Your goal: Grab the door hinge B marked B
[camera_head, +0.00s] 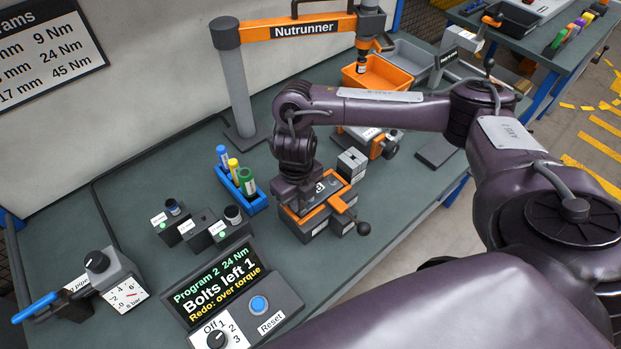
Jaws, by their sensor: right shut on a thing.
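My right gripper (302,197) points down over an orange and grey fixture (316,225) on the bench. It is shut on a grey piece with a small dark mark (321,187), which I take to be the door hinge B; the mark is too small to read surely. The piece sits at the top of the fixture, and the gripper hides part of it. The fingertips are hard to make out. A lever with a black knob (363,229) sticks out at the fixture's right. My left gripper is not in view.
A control box (230,300) reads "Bolts left 1" and "Redo: over torque". A blue rack (241,198) with coloured cylinders stands left of the fixture. A Nutrunner stand (240,85), an orange bin (377,76) and a silver block (351,162) are behind.

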